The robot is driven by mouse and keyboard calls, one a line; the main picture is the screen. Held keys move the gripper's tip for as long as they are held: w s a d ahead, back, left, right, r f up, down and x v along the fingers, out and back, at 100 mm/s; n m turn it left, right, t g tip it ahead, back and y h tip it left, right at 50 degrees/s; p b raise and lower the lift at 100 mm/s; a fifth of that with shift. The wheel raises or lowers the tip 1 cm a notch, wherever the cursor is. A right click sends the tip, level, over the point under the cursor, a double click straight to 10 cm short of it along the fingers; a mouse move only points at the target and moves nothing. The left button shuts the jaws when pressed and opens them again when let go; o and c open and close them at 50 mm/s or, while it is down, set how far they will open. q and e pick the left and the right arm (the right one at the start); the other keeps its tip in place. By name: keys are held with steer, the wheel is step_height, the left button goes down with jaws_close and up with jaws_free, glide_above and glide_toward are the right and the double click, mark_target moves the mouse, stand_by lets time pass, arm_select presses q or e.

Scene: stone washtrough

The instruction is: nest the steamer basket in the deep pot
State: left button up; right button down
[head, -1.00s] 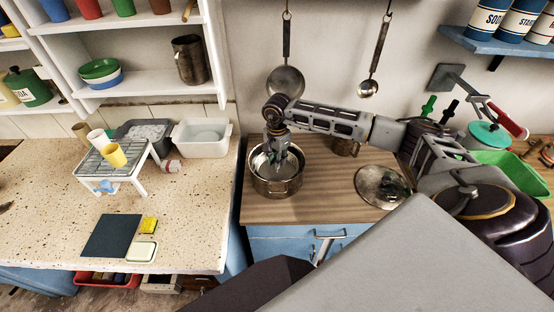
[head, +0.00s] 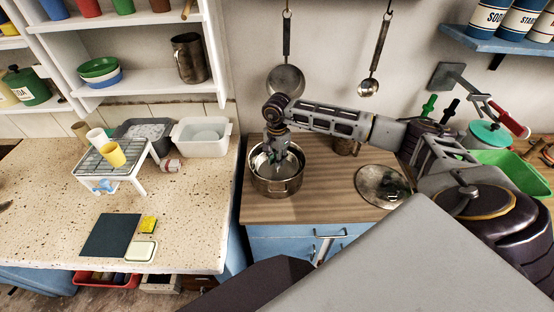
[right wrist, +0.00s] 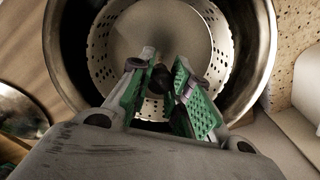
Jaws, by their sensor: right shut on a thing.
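The deep pot (head: 277,188) is a shiny metal pot on the wooden counter, below my right arm. The steamer basket (right wrist: 97,48) is a pale metal basket with a perforated wall. In the right wrist view it lies within the rim of the deep pot (right wrist: 60,58), with a dark gap around it. My right gripper (head: 275,160) points down into the pot. In the right wrist view its green-padded fingers (right wrist: 160,84) are shut on the dark knob at the basket's middle. I cannot tell whether the basket touches the pot's floor. My left gripper is not in view.
A round lid (head: 382,184) lies on the wooden counter right of the pot. A small brownish pot (head: 346,146) stands behind my arm. A ladle (head: 369,88) and a skimmer (head: 286,80) hang on the wall. A white basin (head: 202,137) stands left on the speckled stone top.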

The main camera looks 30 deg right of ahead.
stand_by(0.4)
steer(key=c, duration=0.8)
jaws_free()
steer(key=shift+o, duration=0.2)
steer(key=shift+r, duration=0.2)
steer(key=shift+r+p, duration=1.6)
steer(key=shift+r, duration=1.7)
steer(key=shift+s, duration=0.1)
